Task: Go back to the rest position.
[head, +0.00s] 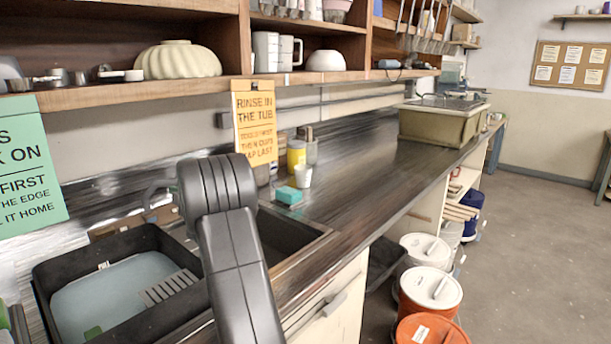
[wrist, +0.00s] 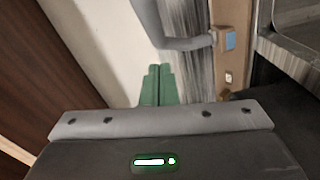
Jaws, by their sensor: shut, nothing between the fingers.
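My gripper (wrist: 157,86) shows in the wrist view as two green fingers side by side, closed together with nothing between them. Beyond the fingers are a pale surface and a streaked grey metal surface. A grey pipe (wrist: 185,42) runs across just above them in the picture; I cannot tell how far it is from the fingertips. In the head view my dark grey arm stands up in front of the sink, and my gripper is hidden behind it.
A black tub (head: 60,262) with cloudy water sits left of my arm. A teal sponge (head: 288,195), a white cup (head: 303,176) and a yellow container (head: 296,154) stand behind the sink. A wooden shelf (head: 190,92) overhangs the counter. Lidded buckets (head: 431,286) stand on the floor at right.

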